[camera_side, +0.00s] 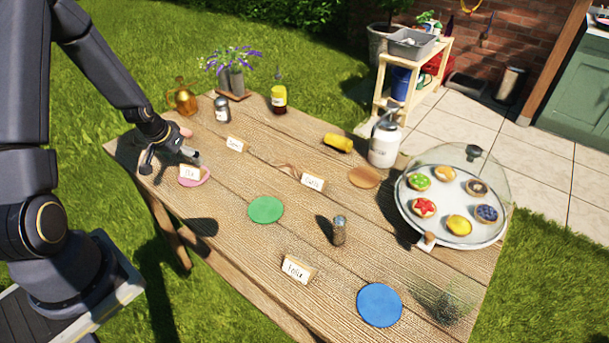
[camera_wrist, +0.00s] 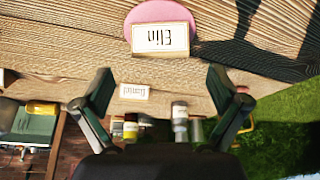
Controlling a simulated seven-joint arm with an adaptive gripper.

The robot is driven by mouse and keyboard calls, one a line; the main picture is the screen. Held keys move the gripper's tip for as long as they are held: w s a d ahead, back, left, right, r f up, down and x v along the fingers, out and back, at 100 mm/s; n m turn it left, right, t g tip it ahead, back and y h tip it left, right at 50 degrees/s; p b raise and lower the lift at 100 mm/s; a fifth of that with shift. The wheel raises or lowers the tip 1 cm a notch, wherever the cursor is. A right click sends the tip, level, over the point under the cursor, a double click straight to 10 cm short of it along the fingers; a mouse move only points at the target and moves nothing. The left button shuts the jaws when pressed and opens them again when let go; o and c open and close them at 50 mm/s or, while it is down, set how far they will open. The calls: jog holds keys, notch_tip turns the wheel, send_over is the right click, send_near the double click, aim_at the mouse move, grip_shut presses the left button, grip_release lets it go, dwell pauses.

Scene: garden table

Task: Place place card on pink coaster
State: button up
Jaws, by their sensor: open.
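The pink coaster (camera_side: 194,181) lies near the left end of the wooden table. A white place card with a wooden edge (camera_side: 189,172) stands on it; in the wrist view the card (camera_wrist: 160,39) reads "Elin" upside down and overlaps the lower part of the pink coaster (camera_wrist: 158,12). My gripper (camera_side: 172,165) is just beside the card in the side view. In the wrist view my gripper (camera_wrist: 160,88) is open, with its fingers wide apart and nothing between them. The card is apart from the fingers.
Other place cards stand on the table (camera_side: 215,224): one near the back (camera_side: 237,145), one mid-table (camera_side: 312,182) and one in front (camera_side: 297,270). A green coaster (camera_side: 266,210), a blue coaster (camera_side: 380,305), a shaker (camera_side: 339,231) and a domed tart tray (camera_side: 404,217) are to the right.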

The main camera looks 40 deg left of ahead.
jog(key=s+d+r+m, duration=0.1)
jog(key=s+d+r, duration=0.1)
jog(key=d+r, duration=0.6)
jog(key=s+d+r+m, duration=0.1)
jog(key=d+r, duration=0.3)
jog(key=r, duration=0.7)
jog(key=s+d+r+m+t+h, duration=0.1)
jog(key=s+d+r+m, duration=0.1)
jog(key=s+d+r, duration=0.7)
jog(key=s+d, duration=0.2)
jog(key=d, duration=0.1)
jog(key=shift+s+d+h, duration=0.15)
jog(key=shift+h, duration=0.25)
